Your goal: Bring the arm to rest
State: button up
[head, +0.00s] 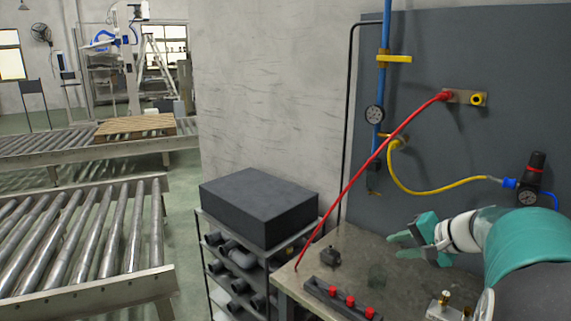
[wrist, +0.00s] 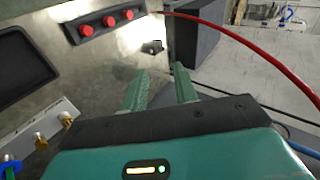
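My gripper (head: 394,246) reaches in from the right in the head view, above the grey workbench (head: 347,245). Its two green fingers are apart with nothing between them. In the wrist view the gripper (wrist: 162,74) also shows a clear gap between its fingers. A small dark block (head: 330,257) lies on the bench to the left of the fingers and apart from them; it also shows in the wrist view (wrist: 152,47).
A red hose (head: 372,160) runs from the panel (head: 460,60) down to the bench. A yellow hose (head: 430,191) hangs behind my gripper. A strip with red knobs (head: 340,297) lies at the bench front. A black box (head: 259,205) tops the rack on the left.

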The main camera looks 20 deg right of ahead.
jog(key=s+a+f+n+g, duration=0.1)
jog(key=s+a+n+g, duration=0.15)
jog(key=a, duration=0.75)
jog(key=s+a+n+g, duration=0.2)
jog(key=a+n, duration=0.1)
jog(key=a, duration=0.8)
jog(key=s+a+f+n+h, duration=0.2)
jog(key=s+a+n, duration=0.4)
jog(key=s+a, duration=0.3)
jog(key=shift+s+a+f+h, duration=0.15)
jog(key=shift+s+a+h, duration=0.2)
jog(key=shift+h, duration=0.45)
jog(key=shift+s+n, duration=0.1)
jog(key=shift+n, duration=0.15)
